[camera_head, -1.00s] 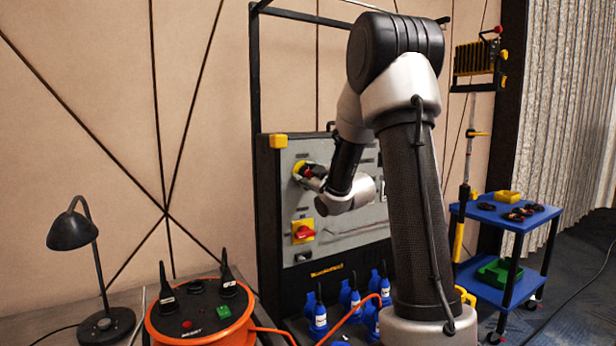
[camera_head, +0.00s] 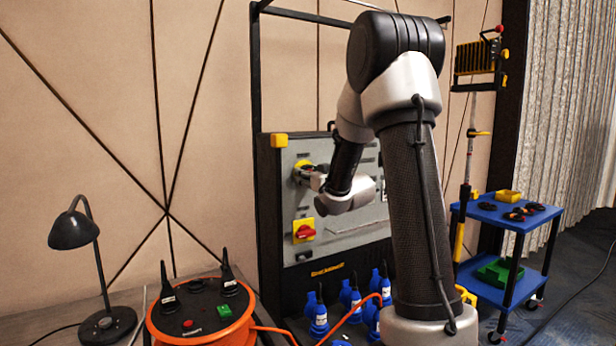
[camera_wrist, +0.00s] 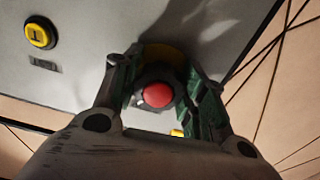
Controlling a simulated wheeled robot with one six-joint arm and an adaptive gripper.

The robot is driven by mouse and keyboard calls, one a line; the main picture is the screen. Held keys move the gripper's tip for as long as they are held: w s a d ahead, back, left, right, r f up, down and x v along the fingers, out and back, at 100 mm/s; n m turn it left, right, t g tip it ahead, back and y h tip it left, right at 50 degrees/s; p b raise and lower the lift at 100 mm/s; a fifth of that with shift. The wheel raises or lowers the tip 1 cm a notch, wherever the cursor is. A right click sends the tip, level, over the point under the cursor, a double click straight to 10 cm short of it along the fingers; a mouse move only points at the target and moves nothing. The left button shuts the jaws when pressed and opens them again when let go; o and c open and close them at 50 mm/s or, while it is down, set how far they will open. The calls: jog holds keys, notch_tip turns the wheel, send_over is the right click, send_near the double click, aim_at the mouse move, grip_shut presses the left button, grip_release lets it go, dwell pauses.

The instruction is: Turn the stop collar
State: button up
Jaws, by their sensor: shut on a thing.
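The stop collar is a dark ring around a red button (camera_wrist: 157,95), on a yellow backing (camera_wrist: 165,52), in the wrist view. In the head view the yellow backing (camera_head: 302,165) shows at the upper left of the grey panel (camera_head: 345,235), partly hidden by my gripper. My gripper (camera_wrist: 160,88) is shut on the collar, with one finger on each side of it and the red button between them. It also shows in the head view (camera_head: 306,174), reaching the panel from the right.
A red rotary switch on a yellow plate (camera_head: 304,231) sits below on the panel. Blue plugs (camera_head: 318,315), an orange cable reel (camera_head: 200,318), a black lamp (camera_head: 75,230) and a blue cart (camera_head: 505,215) stand around.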

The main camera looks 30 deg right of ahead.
dwell(0.4)
jog(key=o, duration=1)
jog(key=shift+o, duration=0.2)
jog(key=s, duration=1.2)
jog(key=shift+d, duration=0.2)
